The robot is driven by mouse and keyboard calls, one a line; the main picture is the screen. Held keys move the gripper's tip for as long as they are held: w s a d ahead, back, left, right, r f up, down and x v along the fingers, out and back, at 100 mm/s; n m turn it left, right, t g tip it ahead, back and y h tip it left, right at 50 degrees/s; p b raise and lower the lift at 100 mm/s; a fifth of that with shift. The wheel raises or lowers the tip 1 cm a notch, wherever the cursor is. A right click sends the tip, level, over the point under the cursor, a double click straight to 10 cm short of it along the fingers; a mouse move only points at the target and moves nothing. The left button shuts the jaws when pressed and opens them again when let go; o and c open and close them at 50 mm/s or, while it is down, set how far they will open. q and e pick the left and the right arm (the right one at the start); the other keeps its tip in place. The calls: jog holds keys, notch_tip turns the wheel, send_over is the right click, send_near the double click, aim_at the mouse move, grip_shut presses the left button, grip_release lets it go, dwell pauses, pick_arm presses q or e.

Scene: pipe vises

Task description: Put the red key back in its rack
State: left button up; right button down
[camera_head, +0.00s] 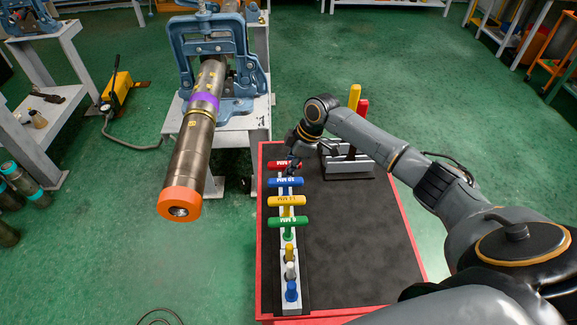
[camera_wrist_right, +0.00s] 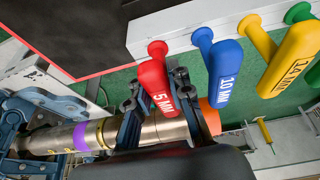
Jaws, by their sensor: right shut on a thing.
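The red key (camera_head: 285,165) has a T-handle marked 5 MM and stands at the far end of the light-coloured rack (camera_head: 289,258) on the cart. In the right wrist view its red handle (camera_wrist_right: 158,88) lies between my right gripper's fingers, and its stem meets the rack (camera_wrist_right: 190,27). My right gripper (camera_head: 292,160) is shut on this handle. I cannot tell how deep the key sits, as its lower part is hidden. My left gripper is not in view.
Blue (camera_head: 286,183), yellow (camera_head: 287,201) and green (camera_head: 288,222) T-handle keys stand close along the rack. A pipe (camera_head: 193,150) in a blue vise (camera_head: 240,75) juts out to the left. The black mat (camera_head: 350,240) is clear on the right.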

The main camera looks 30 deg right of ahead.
jog(key=c, duration=1.1)
grip_release()
jog(key=shift+f, duration=0.2)
jog(key=shift+c, duration=0.2)
jog(key=shift+r, duration=0.15)
jog(key=v, duration=1.1)
jog(key=shift+d+r, duration=0.15)
jog(key=shift+r, duration=0.2)
jog(key=shift+f, duration=0.1)
